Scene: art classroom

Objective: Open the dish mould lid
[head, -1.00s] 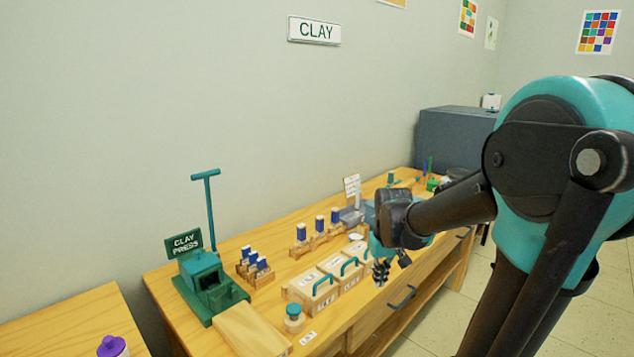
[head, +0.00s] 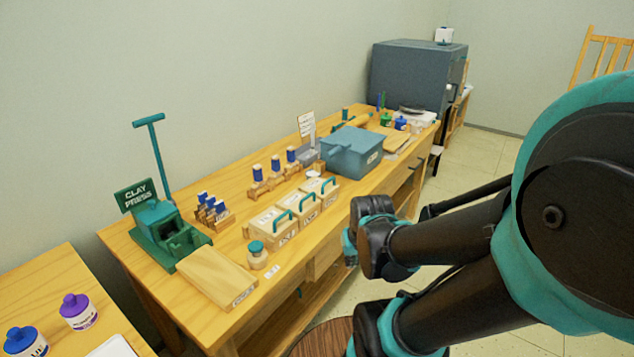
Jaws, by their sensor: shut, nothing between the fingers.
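Three pale wooden boxes with teal handles on their lids stand in a row near the front of the long wooden bench. They are the near box (head: 264,229), the middle box (head: 292,207) and the far box (head: 318,186). All three lids look closed. Their front labels are too small to read, so I cannot tell which is the dish mould. My arm reaches in from the right, with a dark and teal joint beside the bench's front edge. My gripper's fingers do not show; they seem hidden behind or beyond my arm.
The green clay press (head: 166,229) and a wooden board (head: 216,276) are at the bench's left end. A small teal-lidded jar (head: 257,257) stands before the near box. A blue-grey box (head: 353,152) sits beyond the far box. Bottles stand in wooden racks (head: 270,186) behind.

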